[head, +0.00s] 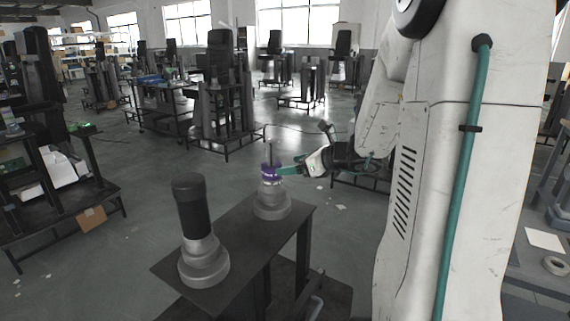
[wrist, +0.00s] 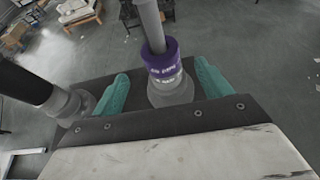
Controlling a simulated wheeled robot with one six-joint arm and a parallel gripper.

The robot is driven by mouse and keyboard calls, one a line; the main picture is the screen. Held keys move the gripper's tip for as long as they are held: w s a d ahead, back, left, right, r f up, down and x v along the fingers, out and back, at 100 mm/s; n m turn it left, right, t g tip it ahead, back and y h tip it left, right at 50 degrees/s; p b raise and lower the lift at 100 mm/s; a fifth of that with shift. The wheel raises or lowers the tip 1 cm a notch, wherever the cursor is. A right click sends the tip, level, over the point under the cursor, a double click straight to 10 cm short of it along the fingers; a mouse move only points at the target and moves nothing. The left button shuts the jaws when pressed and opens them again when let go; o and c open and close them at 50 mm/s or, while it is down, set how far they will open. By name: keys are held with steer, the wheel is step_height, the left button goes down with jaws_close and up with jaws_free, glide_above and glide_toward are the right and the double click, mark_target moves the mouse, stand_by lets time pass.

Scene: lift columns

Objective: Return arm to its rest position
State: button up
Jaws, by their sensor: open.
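My gripper (wrist: 160,95) shows teal fingers spread apart in the wrist view, one on each side of a grey lift column with a purple band (wrist: 163,62). The fingers look clear of the column on both sides. In the head view my gripper (head: 287,171) is at the purple-banded column (head: 270,172), reaching it from the right. That column stands upright on the dark table (head: 240,232). My white arm fills the right side of the head view.
A second column with a black upper part (head: 194,205) stands upright at the table's near left; it also shows in the wrist view (wrist: 25,82). Several dark workstations (head: 225,105) stand behind. Open grey floor (head: 130,170) lies left of the table.

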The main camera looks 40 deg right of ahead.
steer(key=s+a+f+n+g+y, duration=0.25)
steer(key=s+a+n+g, duration=0.8)
steer(key=a+n, duration=0.55)
steer(key=s+a+r+n+h, duration=0.2)
steer(key=s+n+h, duration=0.1)
steer(key=s+n, duration=0.5)
steer(key=s+a+r+n+h, duration=0.3)
steer(key=s+n+h, duration=0.1)
steer(key=s+n, duration=0.4)
steer(key=shift+s+a+r+g, duration=0.2)
steer(key=shift+s+a+g, duration=0.15)
steer(key=shift+s, duration=0.15)
